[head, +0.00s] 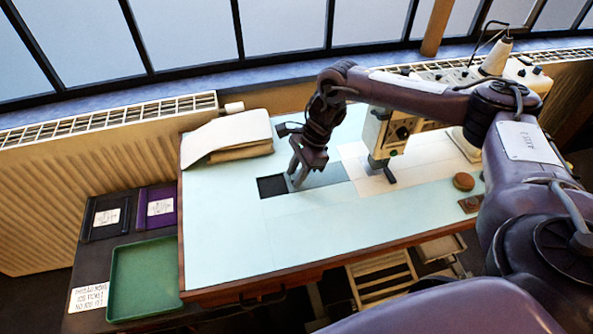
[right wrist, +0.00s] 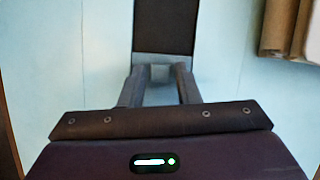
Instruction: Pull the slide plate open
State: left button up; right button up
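The grey slide plate (head: 328,174) lies in the pale blue sewing table top, with a dark rectangular opening (head: 271,187) at its left end. The opening also shows at the top of the right wrist view (right wrist: 166,25). My right gripper (head: 296,178) reaches down to the plate's end beside the opening. In the right wrist view its two fingers (right wrist: 159,78) stand on either side of a small grey tab on the plate and appear closed on it. The fingers hide part of the plate. My left gripper is not in view.
The sewing machine (head: 388,132) stands just right of the plate. Folded cloth (head: 228,137) lies at the back left. A green tray (head: 144,278) is beside the table. The front left tabletop is clear.

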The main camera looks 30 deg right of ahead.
grip_shut()
jog(key=a, duration=0.2)
jog(key=w+a+b, duration=0.1)
jog(key=a, duration=0.1)
jog(key=w+a+b, duration=0.1)
jog(key=a, duration=0.2)
jog(key=shift+d, duration=0.1)
jog(key=shift+o, duration=1.4)
grip_release()
jog(key=shift+r, duration=0.1)
jog(key=v, duration=0.7)
jog(key=shift+d+r+b, duration=0.2)
jog(key=shift+r+b, duration=0.1)
jog(key=shift+b, duration=0.15)
jog(key=shift+s, duration=0.15)
